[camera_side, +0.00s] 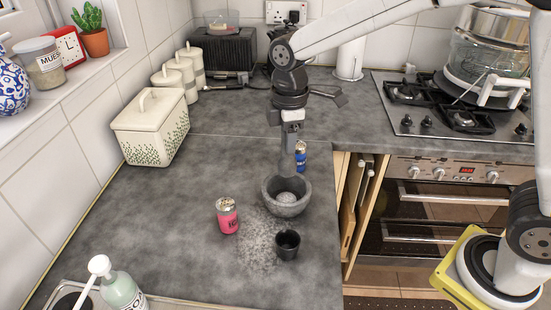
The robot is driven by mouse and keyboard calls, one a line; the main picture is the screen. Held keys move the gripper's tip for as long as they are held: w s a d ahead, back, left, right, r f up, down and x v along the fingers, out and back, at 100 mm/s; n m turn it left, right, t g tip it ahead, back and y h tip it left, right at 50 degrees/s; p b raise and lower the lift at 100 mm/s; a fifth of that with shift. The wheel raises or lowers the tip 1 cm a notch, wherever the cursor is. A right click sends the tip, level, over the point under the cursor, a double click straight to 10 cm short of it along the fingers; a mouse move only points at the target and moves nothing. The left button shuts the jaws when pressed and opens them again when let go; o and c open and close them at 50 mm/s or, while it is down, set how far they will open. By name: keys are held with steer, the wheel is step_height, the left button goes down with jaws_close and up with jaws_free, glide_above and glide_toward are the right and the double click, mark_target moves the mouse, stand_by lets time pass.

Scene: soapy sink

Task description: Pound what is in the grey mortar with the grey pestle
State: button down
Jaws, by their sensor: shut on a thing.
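The grey mortar (269,199) stands upright on the grey worktop, near its right edge. A pale rounded lump or heap (286,198) shows inside its bowl. My gripper (291,121) is above the mortar, pointing down, shut on the upper end of the grey pestle (287,153). The pestle hangs nearly upright, with its lower end at the mortar's far rim in the picture. I cannot tell whether its tip is inside the bowl or just above it.
A blue can (300,160) stands close behind the mortar. A pink can (228,216) is to the left and a black cup (287,245) in front. Pale specks cover the worktop between them. A cream bread bin (150,138) stands by the wall; the left worktop is clear.

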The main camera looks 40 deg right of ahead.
mark_target(287, 171)
steer(key=shift+f, duration=4.05)
steer(key=c, duration=1.2)
jaws_free()
jaws_close()
steer(key=shift+f, duration=0.45)
steer(key=shift+r, duration=0.4)
steer(key=shift+f, duration=0.45)
